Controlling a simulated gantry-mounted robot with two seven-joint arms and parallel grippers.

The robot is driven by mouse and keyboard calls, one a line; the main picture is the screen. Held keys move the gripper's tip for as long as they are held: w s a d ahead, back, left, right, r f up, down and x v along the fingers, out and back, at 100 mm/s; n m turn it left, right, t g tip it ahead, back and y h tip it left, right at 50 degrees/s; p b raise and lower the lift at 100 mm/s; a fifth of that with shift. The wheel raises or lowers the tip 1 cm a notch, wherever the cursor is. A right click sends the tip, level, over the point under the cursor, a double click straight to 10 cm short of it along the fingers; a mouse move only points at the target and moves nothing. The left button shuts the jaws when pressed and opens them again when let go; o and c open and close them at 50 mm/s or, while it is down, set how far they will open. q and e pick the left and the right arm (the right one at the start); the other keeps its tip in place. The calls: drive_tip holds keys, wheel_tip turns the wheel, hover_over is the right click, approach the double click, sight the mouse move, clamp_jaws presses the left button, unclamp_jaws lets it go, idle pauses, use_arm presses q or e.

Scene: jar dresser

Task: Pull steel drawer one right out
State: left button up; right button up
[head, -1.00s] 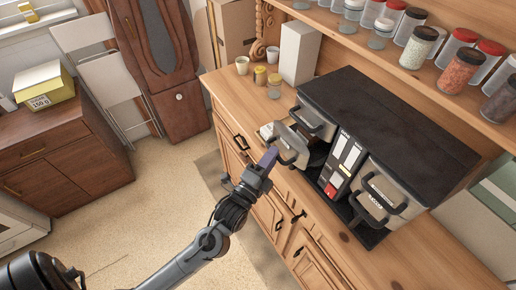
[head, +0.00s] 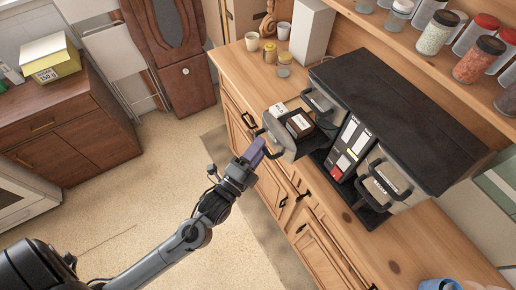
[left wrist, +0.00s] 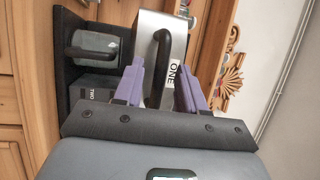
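A steel drawer (head: 285,143) juts out of the left side of the dark-topped unit, and boxes show inside it. In the left wrist view, this drawer (left wrist: 177,50) has a label reading ONE and a dark looped handle (left wrist: 158,75). My left gripper (head: 262,145) is at the outer side of this handle. In the left wrist view, its purple fingers (left wrist: 158,75) stand apart on either side of the handle, with gaps beside it. Contact is not clear. My right gripper is not in view.
Other steel drawers (head: 383,187) of the unit look pushed in. A black binder-like panel (head: 347,150) stands between the columns. Jars (head: 284,70) and a white box (head: 312,30) stand behind on the wooden counter (head: 238,62). The floor to the left is free.

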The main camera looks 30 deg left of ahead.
use_arm(q)
drive_tip(key=s+f+b, duration=0.2)
drive_tip(key=s, duration=0.8)
drive_tip(key=shift+s+a+b, duration=0.2)
drive_tip(key=shift+s+b, duration=0.1)
drive_tip(key=shift+s, duration=0.05)
